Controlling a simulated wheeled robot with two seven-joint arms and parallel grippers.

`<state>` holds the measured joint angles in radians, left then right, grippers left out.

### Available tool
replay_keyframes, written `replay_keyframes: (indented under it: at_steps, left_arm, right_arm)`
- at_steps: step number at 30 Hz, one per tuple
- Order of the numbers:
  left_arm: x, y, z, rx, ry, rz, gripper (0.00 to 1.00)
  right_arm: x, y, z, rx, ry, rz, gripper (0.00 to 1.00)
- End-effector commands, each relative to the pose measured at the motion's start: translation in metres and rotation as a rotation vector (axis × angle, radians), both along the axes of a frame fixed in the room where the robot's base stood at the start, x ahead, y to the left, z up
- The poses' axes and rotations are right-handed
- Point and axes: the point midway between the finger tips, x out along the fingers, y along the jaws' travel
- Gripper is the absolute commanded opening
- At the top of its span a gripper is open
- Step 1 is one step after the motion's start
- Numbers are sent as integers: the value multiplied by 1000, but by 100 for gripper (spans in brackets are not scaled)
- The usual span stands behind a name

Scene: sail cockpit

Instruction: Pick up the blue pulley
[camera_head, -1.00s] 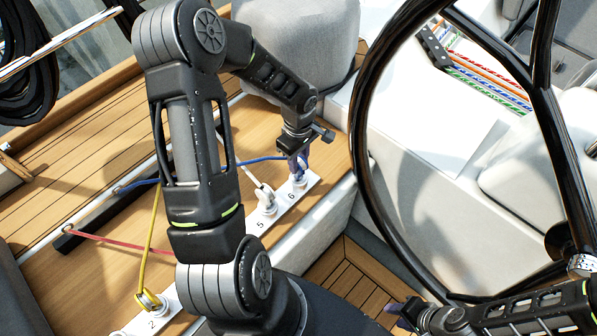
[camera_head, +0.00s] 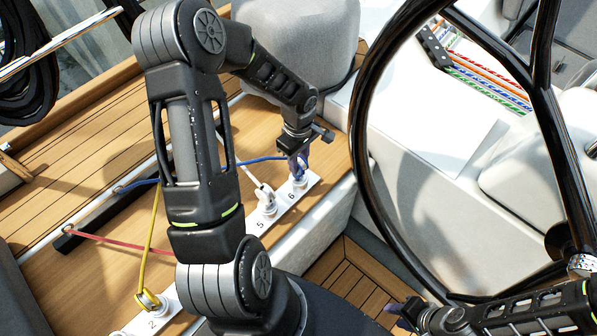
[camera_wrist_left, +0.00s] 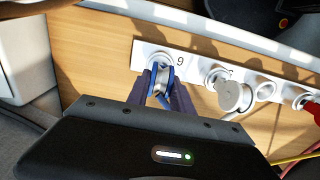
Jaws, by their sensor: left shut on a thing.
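The blue pulley (camera_wrist_left: 161,82) stands on the fitting marked 6 on the white plate. In the left wrist view it sits between my left gripper's fingers. My left gripper (camera_head: 299,160) is shut on it in the head view, where the fingers partly hide the pulley. A blue rope runs left from it. My right gripper (camera_head: 400,309) is at the bottom right, beside the wheel; its fingers are small and partly cut off by shape and angle, so its opening is unclear.
A white pulley (camera_head: 266,196) stands beside it at the fitting marked 5. A yellow rope (camera_head: 152,240) and a red rope (camera_head: 110,239) lie to the left. The black steering wheel (camera_head: 362,190) stands close on the right. A grey cushion (camera_head: 300,45) is behind.

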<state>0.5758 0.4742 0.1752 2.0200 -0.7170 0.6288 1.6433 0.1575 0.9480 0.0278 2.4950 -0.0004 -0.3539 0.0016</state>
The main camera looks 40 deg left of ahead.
Motion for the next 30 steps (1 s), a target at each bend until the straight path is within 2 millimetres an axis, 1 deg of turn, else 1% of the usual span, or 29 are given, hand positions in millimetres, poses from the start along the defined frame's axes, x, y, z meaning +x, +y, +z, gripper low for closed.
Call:
replay_keyframes:
  at_steps: [8,11,13,17,24,27,30]
  left_arm:
    - [0,0,1,1,-1,0,0]
    - [1,0,4,1,-1,1,0]
    - [1,1,11,3,-2,0,0]
    - [1,0,30,3,-5,-1,0]
    - [2,1,77,2,-6,1,0]
    - [1,0,91,2,-3,1,0]
    - [1,0,99,2,-2,-1,0]
  right_arm:
    - [0,0,0,0,0,0,36]
    - [0,0,0,0,0,0,36]
    - [0,0,-1,0,0,0,36]
    - [0,0,-3,1,-1,1,36]
    - [1,0,-8,1,-1,1,36]
    - [1,0,-9,2,-3,0,36]
    - [1,0,-9,1,-2,0,36]
